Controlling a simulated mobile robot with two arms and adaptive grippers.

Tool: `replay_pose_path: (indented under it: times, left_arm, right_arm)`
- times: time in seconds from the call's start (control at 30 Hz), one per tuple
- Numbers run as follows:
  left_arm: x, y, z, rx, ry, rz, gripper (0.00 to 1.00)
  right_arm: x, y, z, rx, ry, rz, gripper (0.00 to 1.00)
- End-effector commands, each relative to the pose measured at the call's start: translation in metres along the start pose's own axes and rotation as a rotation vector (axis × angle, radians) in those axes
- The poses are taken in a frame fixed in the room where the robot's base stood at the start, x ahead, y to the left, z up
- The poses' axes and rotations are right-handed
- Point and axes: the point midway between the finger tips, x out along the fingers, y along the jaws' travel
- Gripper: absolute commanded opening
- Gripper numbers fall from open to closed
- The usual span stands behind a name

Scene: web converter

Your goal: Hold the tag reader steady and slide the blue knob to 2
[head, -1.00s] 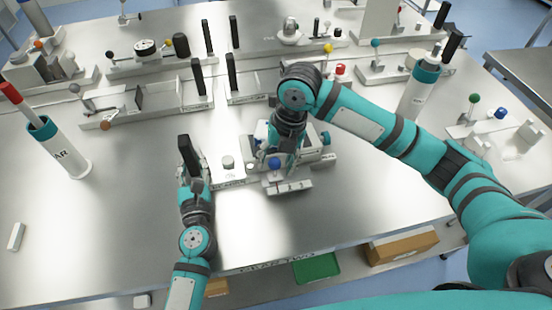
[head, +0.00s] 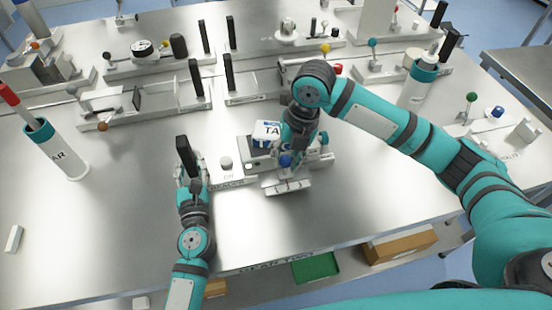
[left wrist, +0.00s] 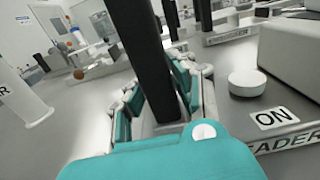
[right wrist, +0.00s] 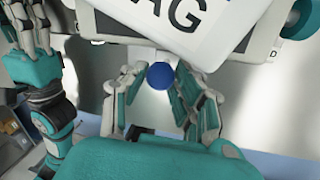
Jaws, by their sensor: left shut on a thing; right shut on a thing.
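The tag reader (head: 245,147) is a grey unit with a white tag block marked "TA" (head: 268,131) on top; my right arm hides part of it. My left gripper (head: 187,168) is shut on the black upright handle (head: 183,150) at the reader's left end. The handle (left wrist: 150,60) also stands between its fingers in the left wrist view. My right gripper (head: 288,152) is shut on the blue knob (head: 286,161) at the reader's front. The knob (right wrist: 160,76) shows between its fingers in the right wrist view. The marked scale plate (head: 287,187) lies in front; its numbers are unreadable.
A white round button (head: 226,162) marked ON sits between the handle and the reader. A white tube holder (head: 63,150) stands at left, another (head: 416,88) at right. Several fixtures line the back.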

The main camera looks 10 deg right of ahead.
Motion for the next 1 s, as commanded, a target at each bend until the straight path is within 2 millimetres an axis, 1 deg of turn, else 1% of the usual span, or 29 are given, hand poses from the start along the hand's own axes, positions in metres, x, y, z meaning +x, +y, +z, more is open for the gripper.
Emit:
replay_pose_path:
  times: [0.03, 0.2, 0.23, 0.4, 0.43, 0.67, 0.77, 0.87, 1.0]
  left_arm:
    - [-0.003, 0.002, -0.012, 0.001, 0.022, 0.005, 0.00]
    - [-0.003, 0.002, -0.012, 0.002, 0.022, 0.005, 0.00]
    - [-0.003, 0.002, -0.012, 0.002, 0.022, 0.005, 0.00]
    - [-0.003, 0.002, -0.012, 0.002, 0.022, 0.004, 0.00]
    - [-0.003, 0.002, -0.012, 0.002, 0.022, 0.004, 0.00]
    - [-0.003, 0.002, -0.012, 0.002, 0.022, 0.003, 0.00]
    - [-0.003, 0.002, -0.012, 0.002, 0.022, 0.003, 0.00]
    - [-0.003, 0.001, -0.012, 0.002, 0.022, 0.003, 0.00]
    - [-0.003, 0.001, -0.012, 0.002, 0.022, 0.002, 0.00]
  right_arm:
    - [0.000, -0.003, 0.001, 0.004, -0.003, -0.004, 0.00]
    - [0.000, -0.002, 0.001, 0.004, -0.002, -0.004, 0.00]
    - [0.000, -0.002, 0.001, 0.004, -0.002, -0.004, 0.29]
    - [0.000, -0.001, 0.001, 0.003, -0.002, -0.002, 0.51]
    - [0.000, -0.001, 0.001, 0.003, -0.002, -0.002, 0.53]
    - [0.000, -0.001, 0.000, 0.002, -0.001, -0.001, 0.53]
    - [-0.005, 0.000, 0.001, 0.001, -0.002, -0.001, 0.53]
    - [-0.018, 0.000, 0.001, 0.001, -0.004, 0.000, 0.53]
    - [-0.047, 0.000, 0.001, 0.000, -0.007, 0.001, 0.53]
